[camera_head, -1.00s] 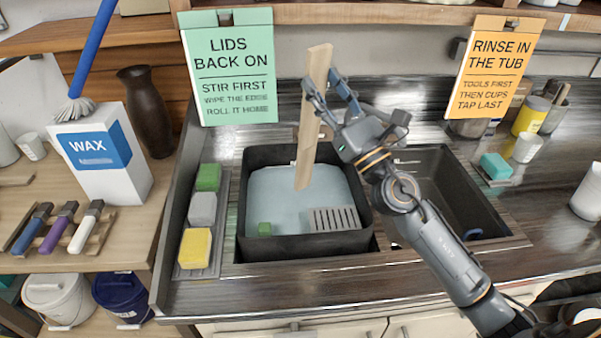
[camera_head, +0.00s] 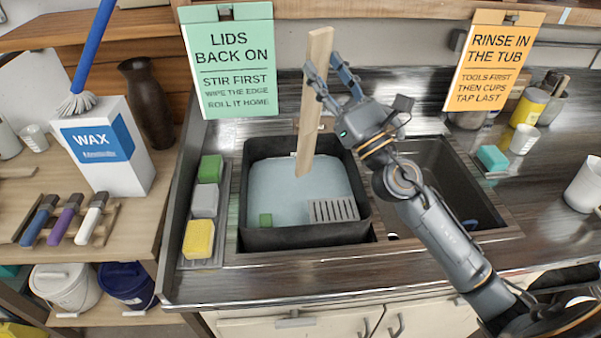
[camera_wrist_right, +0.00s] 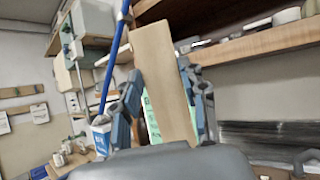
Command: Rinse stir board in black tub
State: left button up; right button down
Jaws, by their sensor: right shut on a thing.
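The stir board (camera_head: 311,110) is a long, flat, pale wooden board held upright with a slight tilt over the black tub (camera_head: 305,238). My right gripper (camera_head: 326,80) is shut on its upper part. The board also fills the middle of the right wrist view (camera_wrist_right: 163,85), between the fingers (camera_wrist_right: 165,105). Its lower end shows against the pale blue water (camera_head: 290,190) in the tub; I cannot tell whether it touches the water. A small green block (camera_head: 266,220) and a grey slotted grate (camera_head: 334,210) lie in the tub. My left gripper is out of view.
A tray of sponges, with a yellow one (camera_head: 199,239) nearest, lies left of the tub. An empty dark sink basin (camera_head: 445,180) is on the right. A wax box (camera_head: 105,148) stands on the left bench.

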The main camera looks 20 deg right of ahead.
aim_at(325, 38)
notch_tip(325, 38, up, 5)
jog(key=p, duration=0.5)
jog(key=shift+r, duration=0.15)
dwell(0.3)
